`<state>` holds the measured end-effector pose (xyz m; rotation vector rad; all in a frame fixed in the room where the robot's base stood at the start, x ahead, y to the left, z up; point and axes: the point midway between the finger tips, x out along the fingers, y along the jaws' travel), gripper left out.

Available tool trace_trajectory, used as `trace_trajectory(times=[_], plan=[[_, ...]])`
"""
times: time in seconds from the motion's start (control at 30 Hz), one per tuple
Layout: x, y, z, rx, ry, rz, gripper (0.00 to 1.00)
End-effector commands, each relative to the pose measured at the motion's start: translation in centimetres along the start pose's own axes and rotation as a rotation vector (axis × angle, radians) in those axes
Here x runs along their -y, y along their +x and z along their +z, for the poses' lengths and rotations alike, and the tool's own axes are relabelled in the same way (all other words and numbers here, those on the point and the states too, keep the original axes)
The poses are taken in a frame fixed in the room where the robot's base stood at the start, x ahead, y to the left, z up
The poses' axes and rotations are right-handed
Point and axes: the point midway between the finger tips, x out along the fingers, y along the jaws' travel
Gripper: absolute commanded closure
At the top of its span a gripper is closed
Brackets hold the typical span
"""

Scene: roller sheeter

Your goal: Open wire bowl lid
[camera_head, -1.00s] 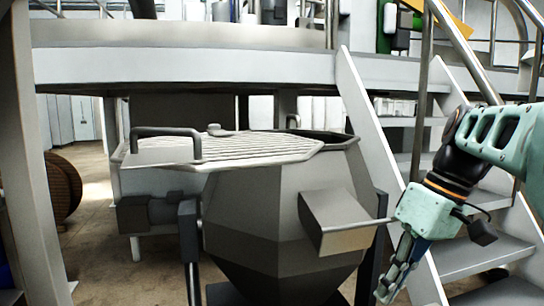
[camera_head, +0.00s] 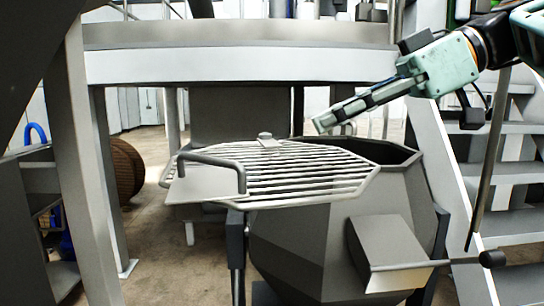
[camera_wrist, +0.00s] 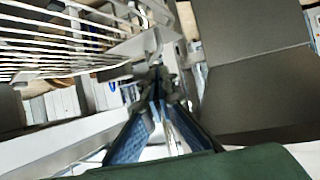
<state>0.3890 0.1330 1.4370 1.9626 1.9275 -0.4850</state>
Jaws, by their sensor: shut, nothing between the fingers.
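The wire bowl lid (camera_head: 300,172) is a barred metal grille lying over the left part of the dark grey faceted bowl (camera_head: 300,245). A bent bar handle (camera_head: 215,162) stands on a flat plate at the lid's left end. A dark opening (camera_head: 385,150) shows along the bowl's back right. My gripper (camera_head: 322,124) is shut and empty, above and behind the lid's back right edge, pointing left and down. In the wrist view my gripper (camera_wrist: 157,80) shows its closed fingers, with the lid's bars (camera_wrist: 60,40) at upper left. I cannot tell whether it touches the lid.
A grey box with a plate (camera_head: 385,250) juts from the bowl's front right. White stairs (camera_head: 510,205) with a rail stand at right. A white platform beam (camera_head: 240,65) runs behind, above my gripper. A white post (camera_head: 90,170) stands at left.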

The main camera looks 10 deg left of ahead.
Motion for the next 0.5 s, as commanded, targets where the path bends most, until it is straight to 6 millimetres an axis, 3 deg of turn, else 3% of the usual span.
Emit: trace_trajectory(times=[0.3,0.5], plan=[[0.2,7.0,0.2,0.0,0.001,-0.006,1.0],[0.1,10.3,0.2,0.001,0.003,-0.004,1.0]])
